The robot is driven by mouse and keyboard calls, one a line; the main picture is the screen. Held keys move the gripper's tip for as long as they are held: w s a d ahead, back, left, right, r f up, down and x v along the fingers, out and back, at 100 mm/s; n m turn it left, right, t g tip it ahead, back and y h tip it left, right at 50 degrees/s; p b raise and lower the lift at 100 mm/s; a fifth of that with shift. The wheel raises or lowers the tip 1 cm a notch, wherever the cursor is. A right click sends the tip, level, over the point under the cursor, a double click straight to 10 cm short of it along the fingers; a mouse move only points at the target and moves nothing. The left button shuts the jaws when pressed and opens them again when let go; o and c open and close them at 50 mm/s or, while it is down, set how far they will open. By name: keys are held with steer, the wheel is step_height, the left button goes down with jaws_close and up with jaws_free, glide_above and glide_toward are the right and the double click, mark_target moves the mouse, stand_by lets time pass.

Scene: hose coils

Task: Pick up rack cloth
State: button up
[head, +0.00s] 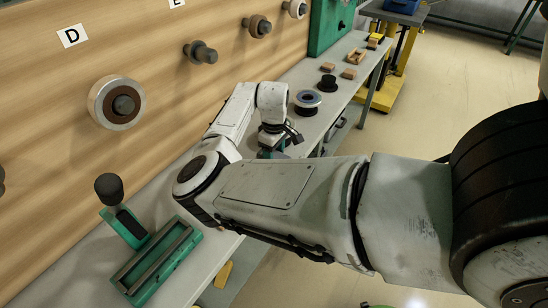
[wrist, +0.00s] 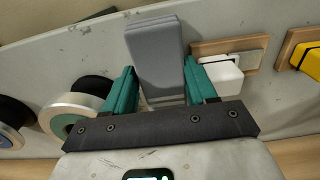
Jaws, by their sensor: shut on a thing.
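The rack cloth (wrist: 156,50) appears as a grey, folded, flat-sided bundle in the wrist view. It stands out between the teal fingers of my gripper (wrist: 159,78), which is shut on it. Behind it lies the grey bench top, and I cannot tell whether the cloth still touches it. In the head view my gripper (head: 271,152) is low over the bench, mostly behind my own arm, and the cloth cannot be made out there.
The grey bench (head: 330,107) runs along a wooden board with pegs (head: 124,104). A dark-centred spool (head: 308,99) and small wooden blocks stand beyond my gripper. A green tray (head: 157,262) is at the near left.

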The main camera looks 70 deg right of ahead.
steer(key=s+a+r, duration=0.9)
steer(key=a+r, duration=0.2)
steer(key=shift+b, duration=0.45)
steer(key=shift+r, duration=0.1)
steer(key=o, duration=0.5)
steer(key=shift+c, duration=0.2)
steer(key=c, duration=0.3)
steer(key=shift+w, duration=0.1)
steer(key=shift+c, duration=0.2)
